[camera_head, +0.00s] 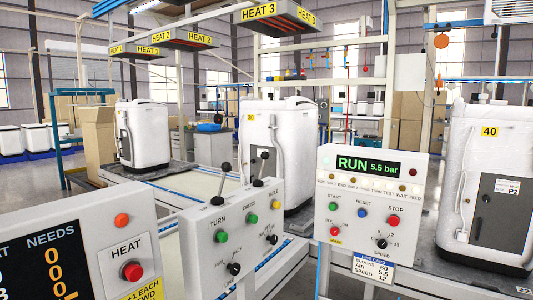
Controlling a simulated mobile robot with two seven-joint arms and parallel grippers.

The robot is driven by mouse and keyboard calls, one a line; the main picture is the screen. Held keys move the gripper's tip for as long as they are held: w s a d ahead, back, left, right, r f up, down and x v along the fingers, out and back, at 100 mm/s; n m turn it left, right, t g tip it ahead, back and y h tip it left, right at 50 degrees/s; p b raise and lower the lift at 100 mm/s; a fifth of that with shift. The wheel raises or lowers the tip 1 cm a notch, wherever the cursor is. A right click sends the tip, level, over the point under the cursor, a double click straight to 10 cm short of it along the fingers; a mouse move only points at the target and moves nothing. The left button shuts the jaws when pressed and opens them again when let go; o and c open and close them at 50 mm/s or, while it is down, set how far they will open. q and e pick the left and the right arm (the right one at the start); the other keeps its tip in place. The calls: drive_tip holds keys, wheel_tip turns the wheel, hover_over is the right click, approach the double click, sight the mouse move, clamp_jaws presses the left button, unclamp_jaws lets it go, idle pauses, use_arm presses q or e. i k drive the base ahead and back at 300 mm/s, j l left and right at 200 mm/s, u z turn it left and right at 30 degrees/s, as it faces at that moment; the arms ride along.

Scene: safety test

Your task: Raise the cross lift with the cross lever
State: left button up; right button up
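A grey-white control box (232,240) stands in the middle front, with labels reading TURN, CROSS and a third too small to read surely. A black-knobbed lever (264,155) rises behind the CROSS label and leans slightly right; I take it as the cross lever. A similar lever (225,167) rises above TURN. Green buttons and black dials sit on the box face. The cross lift is not clearly identifiable; a pale conveyor bed (205,183) runs behind the box. Neither of my grippers is in view.
A panel (372,205) reading RUN 5.5 bar stands to the right. A HEAT panel (125,255) is at front left. White appliances stand on the line: one behind the box (290,130), one at right (500,160), one farther left (150,125). Heaters (275,17) hang overhead.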

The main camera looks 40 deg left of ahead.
sight(265, 155)
drive_tip(key=i+l+u, duration=0.3)
drive_tip(key=i, duration=0.35)
drive_tip(key=i+l+u, duration=0.3)
drive_tip(key=i, duration=0.35)
drive_tip(key=i+l+u, duration=0.3)
drive_tip(key=i+l, duration=0.3)
